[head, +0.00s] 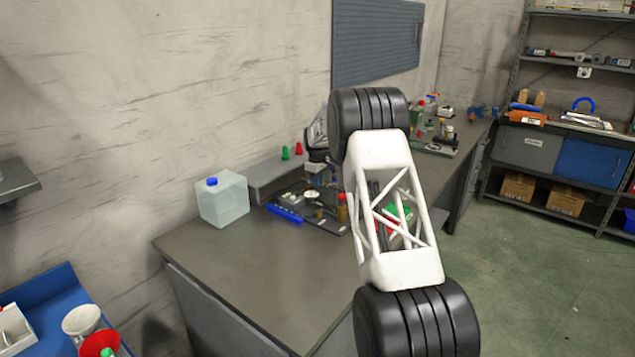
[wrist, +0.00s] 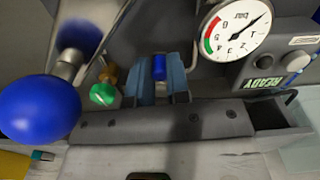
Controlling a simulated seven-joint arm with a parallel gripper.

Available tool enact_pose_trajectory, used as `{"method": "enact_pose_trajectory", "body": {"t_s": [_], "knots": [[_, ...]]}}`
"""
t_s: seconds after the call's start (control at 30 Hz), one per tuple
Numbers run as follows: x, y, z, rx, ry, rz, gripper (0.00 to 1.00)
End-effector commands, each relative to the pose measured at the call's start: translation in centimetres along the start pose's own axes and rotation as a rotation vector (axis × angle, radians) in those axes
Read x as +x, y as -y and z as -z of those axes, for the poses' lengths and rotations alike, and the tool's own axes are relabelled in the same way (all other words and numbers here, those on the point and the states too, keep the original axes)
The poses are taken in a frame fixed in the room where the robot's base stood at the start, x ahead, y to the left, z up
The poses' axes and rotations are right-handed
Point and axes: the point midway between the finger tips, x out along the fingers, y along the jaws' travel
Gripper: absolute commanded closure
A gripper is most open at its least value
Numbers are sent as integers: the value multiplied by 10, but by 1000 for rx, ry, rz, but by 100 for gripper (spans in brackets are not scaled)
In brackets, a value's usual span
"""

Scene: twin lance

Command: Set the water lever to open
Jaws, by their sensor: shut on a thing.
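In the wrist view my gripper (wrist: 161,92) has its two blue-grey fingers on either side of a small blue-topped piece (wrist: 159,68), and they are shut on it. This piece looks like a blue lever handle; no label for it is legible. A green knob (wrist: 103,95) on a brass fitting is just left of the fingers. A large blue ball knob (wrist: 40,108) on a metal stem is further left, closer to the camera. In the head view my arm hides part of the bench equipment, and the fingertips are too small to make out.
A round gauge (wrist: 236,32) and a READY panel (wrist: 266,66) are right of the fingers. The bench's front left part is clear.

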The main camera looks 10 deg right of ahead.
Motion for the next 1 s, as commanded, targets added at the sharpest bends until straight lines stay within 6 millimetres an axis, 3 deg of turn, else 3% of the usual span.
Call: {"method": "enact_pose_trajectory", "body": {"t_s": [0.43,0.83,0.87,1.0], "knots": [[-1,11,4,269,-3,0,100],[0,12,4,296,-3,0,100],[0,12,4,296,-3,0,79],[0,12,4,295,-2,0,58]]}}
